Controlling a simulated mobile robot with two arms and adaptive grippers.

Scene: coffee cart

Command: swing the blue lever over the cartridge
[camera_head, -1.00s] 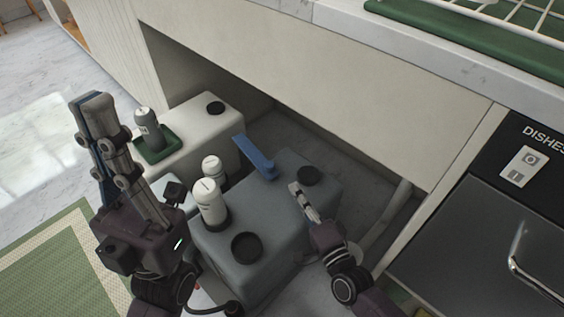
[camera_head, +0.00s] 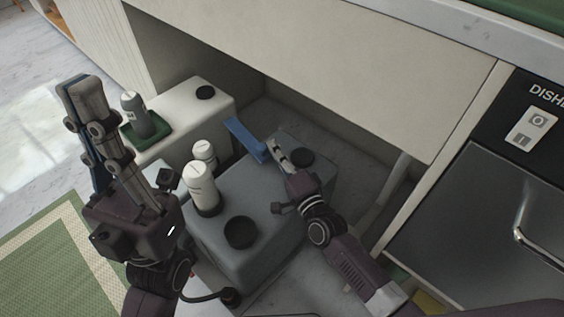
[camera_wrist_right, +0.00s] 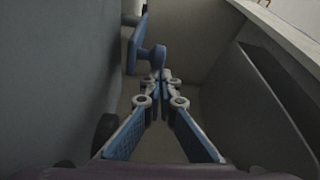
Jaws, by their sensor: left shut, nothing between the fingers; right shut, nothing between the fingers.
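The blue lever (camera_head: 245,139) lies at the back edge of the grey box (camera_head: 265,195), its long arm reaching away over the gap behind. It also shows in the right wrist view (camera_wrist_right: 135,48), just beyond the fingertips. A white cartridge (camera_head: 202,184) stands upright in a dark socket on the grey box, with a second white one (camera_head: 204,152) behind it. The lever is apart from both. My right gripper (camera_head: 276,148) is shut and empty, right beside the lever's near end; I cannot tell if they touch. My left gripper (camera_head: 84,92) is shut and empty, raised at the left.
A pale box (camera_head: 190,130) at the back left carries a green tray (camera_head: 150,137) with a grey cylinder (camera_head: 133,113). Black round caps (camera_head: 241,231) sit on the grey box. The cabinet panel (camera_head: 320,70) overhangs behind. A dishwasher front (camera_head: 480,210) stands at the right.

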